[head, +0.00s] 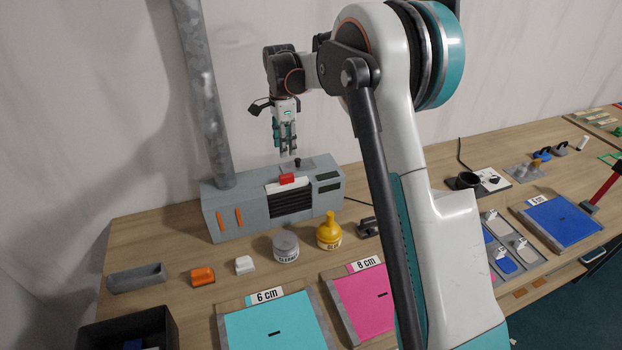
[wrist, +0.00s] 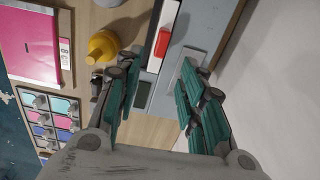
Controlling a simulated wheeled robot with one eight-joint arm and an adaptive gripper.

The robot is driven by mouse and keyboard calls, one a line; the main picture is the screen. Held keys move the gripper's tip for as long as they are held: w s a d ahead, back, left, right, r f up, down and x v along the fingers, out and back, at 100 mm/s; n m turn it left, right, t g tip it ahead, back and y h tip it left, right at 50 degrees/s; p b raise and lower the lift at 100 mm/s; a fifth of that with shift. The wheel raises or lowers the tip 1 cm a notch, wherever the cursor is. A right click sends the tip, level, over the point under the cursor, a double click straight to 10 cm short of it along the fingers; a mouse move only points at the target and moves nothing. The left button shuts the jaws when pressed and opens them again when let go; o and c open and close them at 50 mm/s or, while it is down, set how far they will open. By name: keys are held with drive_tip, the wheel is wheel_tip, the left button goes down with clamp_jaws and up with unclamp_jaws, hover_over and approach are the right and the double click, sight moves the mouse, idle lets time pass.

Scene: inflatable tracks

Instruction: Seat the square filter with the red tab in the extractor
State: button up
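The extractor (head: 238,212) is a grey box at the back of the bench, with a duct rising behind it. A white piece with a red tab (head: 287,179) is at its upper front, above a dark grille; I cannot tell how deep it sits. The red tab (wrist: 163,42) shows beyond my fingertips in the wrist view, on a white strip (wrist: 154,64). My gripper (head: 286,150) points down above the extractor, apart from the tab. In the wrist view its fingers (wrist: 158,78) are spread with nothing between them.
A grey cleaner jar (head: 286,247) and a yellow glue bottle (head: 329,232) stand in front of the extractor. An orange block (head: 203,277) and a white block (head: 244,265) lie to the left. A black bin (head: 130,325) is at front left. The wall is close behind.

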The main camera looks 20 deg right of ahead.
drive_tip(key=s+r+n+t, duration=0.2)
drive_tip(key=s+r+n, duration=0.2)
drive_tip(key=s+r, duration=0.4)
drive_tip(key=s+r+n+t, duration=0.1)
drive_tip(key=s+r+n, duration=0.35)
drive_tip(key=s, duration=0.55)
drive_tip(key=s+f+n+t, duration=0.2)
drive_tip(key=s+n, duration=0.2)
drive_tip(key=s, duration=0.7)
drive_tip(key=s+f+n+t, duration=0.2)
drive_tip(key=s+n, duration=0.3)
drive_tip(key=s, duration=0.6)
